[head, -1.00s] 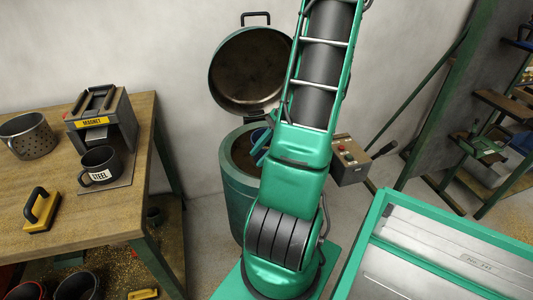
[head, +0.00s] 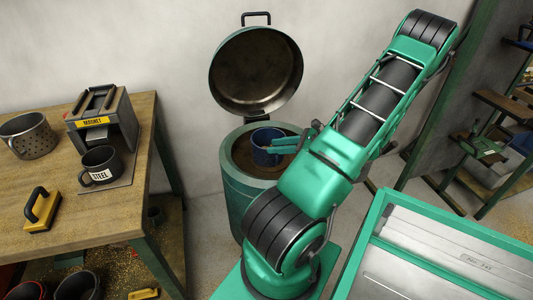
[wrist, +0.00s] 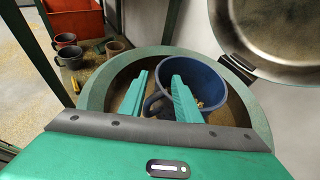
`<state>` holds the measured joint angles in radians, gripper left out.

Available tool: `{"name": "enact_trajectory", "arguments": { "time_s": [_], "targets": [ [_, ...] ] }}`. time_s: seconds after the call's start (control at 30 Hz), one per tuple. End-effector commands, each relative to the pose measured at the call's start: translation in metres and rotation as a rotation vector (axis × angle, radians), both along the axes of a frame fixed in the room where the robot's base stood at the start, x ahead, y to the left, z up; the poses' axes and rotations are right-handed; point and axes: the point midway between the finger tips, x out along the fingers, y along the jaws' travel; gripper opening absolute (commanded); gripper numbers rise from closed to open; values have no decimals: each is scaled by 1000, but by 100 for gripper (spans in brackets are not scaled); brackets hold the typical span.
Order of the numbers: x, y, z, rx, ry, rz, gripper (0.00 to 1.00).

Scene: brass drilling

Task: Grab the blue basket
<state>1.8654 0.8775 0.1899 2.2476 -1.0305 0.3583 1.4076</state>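The blue basket (head: 266,147), a round blue cup-like vessel, sits inside the open green drum (head: 236,205). In the wrist view the basket (wrist: 212,82) has a loop handle on its left side and some small yellowish bits inside. My gripper (head: 279,145) reaches in from the right over the drum, at the basket's side. In the wrist view my gripper (wrist: 157,78) has its two green fingers apart, with the handle showing between them. The right finger covers part of the basket's wall. I cannot tell whether either finger touches it.
The drum's round lid (head: 256,72) stands open behind. A wooden table (head: 110,215) at left holds the magnet device (head: 103,120), a steel mug (head: 100,167) and a perforated pot (head: 28,136).

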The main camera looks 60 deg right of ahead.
Motion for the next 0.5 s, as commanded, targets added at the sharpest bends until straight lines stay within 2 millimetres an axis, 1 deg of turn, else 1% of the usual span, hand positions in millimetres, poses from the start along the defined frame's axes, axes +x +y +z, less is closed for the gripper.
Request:
{"name": "enact_trajectory", "arguments": {
  "time_s": [0.03, 0.27, 0.5],
  "targets": [
    [5, 2, -2, 1, 0, 1, 30],
    [18, 4, -8, 0, 0, 2, 30],
    [47, 9, -24, 0, 1, 3, 30]
  ]
}}
